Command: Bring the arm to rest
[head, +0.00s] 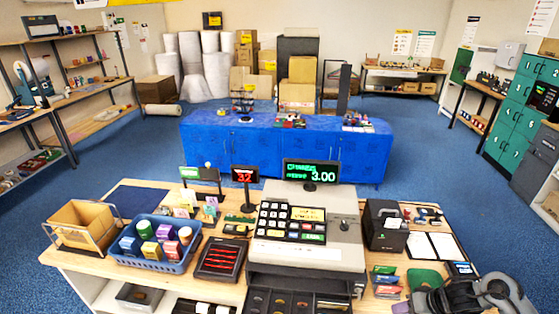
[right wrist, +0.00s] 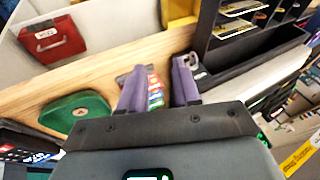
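My right arm comes in at the lower right of the head view, with its gripper (head: 415,303) low over the right front of the wooden counter (head: 75,257). In the right wrist view the gripper's two purple-grey fingers (right wrist: 158,88) stand apart with nothing held between them. A rack of coloured cards (right wrist: 155,92) shows beyond the gap, and I see no contact with it. The same cards (head: 386,282) lie just left of the gripper in the head view. My left arm and gripper are not in view.
The grey cash register (head: 345,245) has its drawer (head: 300,299) open at the front. A green pad (head: 425,278) and a small card terminal (head: 462,269) are close to the right gripper. A blue basket (head: 152,262) of small boxes stands left.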

